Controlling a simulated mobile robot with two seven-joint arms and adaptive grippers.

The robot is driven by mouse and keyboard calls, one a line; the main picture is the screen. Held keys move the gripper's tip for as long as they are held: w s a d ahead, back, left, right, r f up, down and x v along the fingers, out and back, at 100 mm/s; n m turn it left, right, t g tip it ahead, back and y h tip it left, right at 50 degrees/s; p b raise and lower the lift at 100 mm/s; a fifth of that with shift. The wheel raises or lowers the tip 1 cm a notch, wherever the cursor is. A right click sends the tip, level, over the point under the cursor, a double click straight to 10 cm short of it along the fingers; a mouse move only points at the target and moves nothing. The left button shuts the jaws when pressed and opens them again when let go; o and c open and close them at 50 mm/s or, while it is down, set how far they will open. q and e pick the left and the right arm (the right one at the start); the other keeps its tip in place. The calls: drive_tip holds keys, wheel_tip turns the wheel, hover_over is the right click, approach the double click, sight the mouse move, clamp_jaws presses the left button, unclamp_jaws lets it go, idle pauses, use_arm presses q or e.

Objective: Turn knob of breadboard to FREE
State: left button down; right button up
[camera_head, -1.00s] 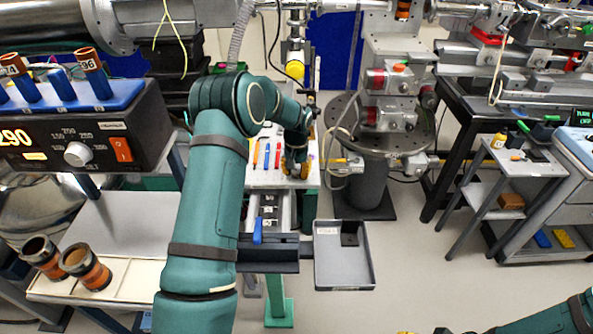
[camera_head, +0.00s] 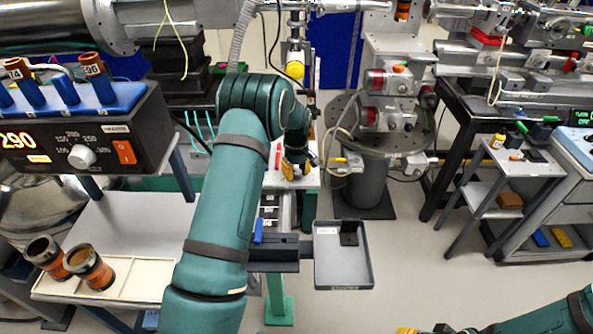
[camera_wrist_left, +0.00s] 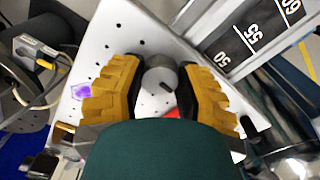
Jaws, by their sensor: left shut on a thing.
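The breadboard is a white plate with rows of dark holes; its bare surface (camera_wrist_left: 112,28) fills the middle of the left wrist view. Its near part (camera_head: 308,178) shows in the head view, largely behind my left arm. A round grey knob (camera_wrist_left: 160,76) with a dark slot stands on the plate. My left gripper (camera_wrist_left: 158,88), with yellow fingers, is shut on the knob, one finger on each side. It also shows in the head view (camera_head: 293,170). I cannot read any FREE marking. My right gripper (camera_head: 408,331) barely shows at the bottom edge.
A rail with a numbered scale (camera_wrist_left: 247,32) runs beside the plate. A red object (camera_head: 278,155) lies on the breadboard near my gripper. An open grey tray (camera_head: 343,270) is in front. A post with red-ended devices (camera_head: 388,113) stands to the right.

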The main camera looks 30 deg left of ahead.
sight(297, 171)
use_arm(q)
drive_tip(key=shift+f+n, duration=0.1)
drive_tip(key=shift+n, duration=0.5)
drive_tip(key=c, duration=0.6)
unclamp_jaws()
drive_tip(key=shift+w, duration=0.1)
wheel_tip(297, 171, up, 12)
drive_tip(key=shift+r, duration=0.1)
idle(0.3)
